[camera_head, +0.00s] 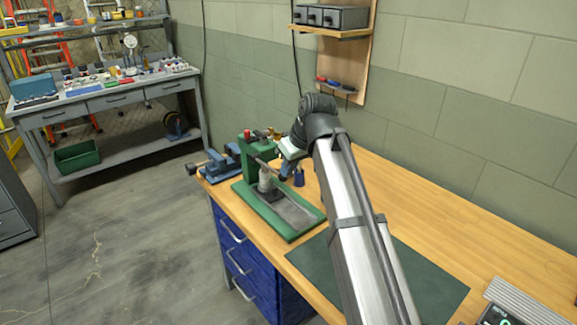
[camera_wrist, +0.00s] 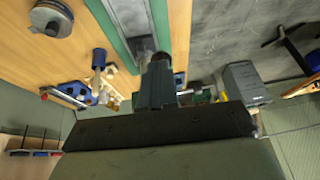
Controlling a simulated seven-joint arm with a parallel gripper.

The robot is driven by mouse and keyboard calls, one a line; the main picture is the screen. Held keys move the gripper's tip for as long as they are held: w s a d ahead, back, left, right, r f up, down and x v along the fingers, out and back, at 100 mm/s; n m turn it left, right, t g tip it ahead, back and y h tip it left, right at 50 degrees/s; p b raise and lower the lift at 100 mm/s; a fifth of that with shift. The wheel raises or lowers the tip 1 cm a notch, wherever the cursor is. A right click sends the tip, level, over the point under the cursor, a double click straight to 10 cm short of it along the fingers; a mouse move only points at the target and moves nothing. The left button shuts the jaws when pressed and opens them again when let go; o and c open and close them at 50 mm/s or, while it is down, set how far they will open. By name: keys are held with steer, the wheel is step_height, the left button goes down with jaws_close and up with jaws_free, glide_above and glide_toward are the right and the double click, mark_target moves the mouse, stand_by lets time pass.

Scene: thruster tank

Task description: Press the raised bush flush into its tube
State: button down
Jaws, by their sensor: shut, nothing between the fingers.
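A green press (camera_head: 248,152) with a lever stands on a green base plate (camera_head: 238,188) on the bench. A grey upright cylinder (camera_head: 265,181), perhaps the tube, stands on the base below the press head. I cannot pick out the bush or how far it stands up. My gripper (camera_head: 285,172) points down beside the press, on its right, shut and empty. In the wrist view my gripper's shut fingers (camera_wrist: 156,85) hang over the press base (camera_wrist: 128,25), and the grey cylinder is partly hidden behind them. I cannot tell whether they touch it.
A blue vice (camera_head: 220,162) stands left behind the press. A small blue object (camera_head: 299,178) stands close to my gripper's right. A dark green mat (camera_head: 420,273) lies in front.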

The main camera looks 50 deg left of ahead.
steer(key=shift+s+f, duration=0.1)
steer(key=shift+f, duration=0.1)
steer(key=v, duration=1.4)
steer(key=shift+w+r, duration=0.15)
steer(key=shift+w, duration=0.25)
